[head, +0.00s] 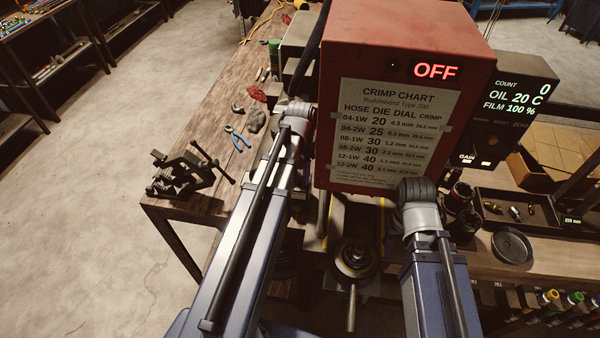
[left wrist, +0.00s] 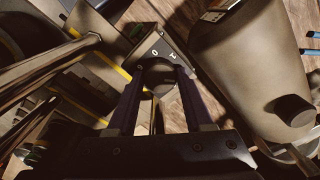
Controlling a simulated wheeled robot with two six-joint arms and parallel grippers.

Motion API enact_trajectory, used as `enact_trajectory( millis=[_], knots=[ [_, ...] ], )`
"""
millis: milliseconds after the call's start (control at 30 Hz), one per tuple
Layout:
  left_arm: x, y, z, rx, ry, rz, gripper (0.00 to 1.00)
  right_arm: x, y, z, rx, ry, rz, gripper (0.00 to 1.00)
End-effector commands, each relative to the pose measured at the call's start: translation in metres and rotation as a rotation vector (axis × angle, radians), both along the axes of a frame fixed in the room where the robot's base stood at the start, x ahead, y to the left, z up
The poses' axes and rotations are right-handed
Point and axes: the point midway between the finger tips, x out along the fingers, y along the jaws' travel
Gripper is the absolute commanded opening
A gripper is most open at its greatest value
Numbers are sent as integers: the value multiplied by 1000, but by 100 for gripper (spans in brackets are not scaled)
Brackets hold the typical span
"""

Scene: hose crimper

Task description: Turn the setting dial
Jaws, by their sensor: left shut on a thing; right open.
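The red crimper housing (head: 400,90) shows a lit OFF display (head: 435,71) and a crimp chart (head: 395,130). My left arm reaches up along the housing's left side, and its fingers are hidden in the head view. In the left wrist view my left gripper (left wrist: 158,80) is shut on a dark round knob (left wrist: 160,68) in front of a dark plate (left wrist: 162,50) with white marks, one like a 0. I cannot tell whether this knob is the setting dial. My right arm ends at the housing's lower right; its fingers are hidden.
A counter box (head: 515,110) reading OIL 20 C stands at the right. A round part (head: 355,258) with a downward handle sits between my arms. A vise (head: 185,175) and blue pliers (head: 238,138) lie at the left. A tray of fittings (head: 545,222) and a round dish (head: 512,246) lie right.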

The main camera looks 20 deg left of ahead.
Motion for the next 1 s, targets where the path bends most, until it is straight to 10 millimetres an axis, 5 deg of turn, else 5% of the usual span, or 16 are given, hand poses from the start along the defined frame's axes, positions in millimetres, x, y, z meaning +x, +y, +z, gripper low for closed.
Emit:
enact_trajectory(
  millis=[333,1000],
  knots=[
    [0,0,0,0,0,0,0,0,0,0,0,0,0,50],
    [0,0,0,0,0,428,0,0,0,0,0,0,0,50]
  ],
)
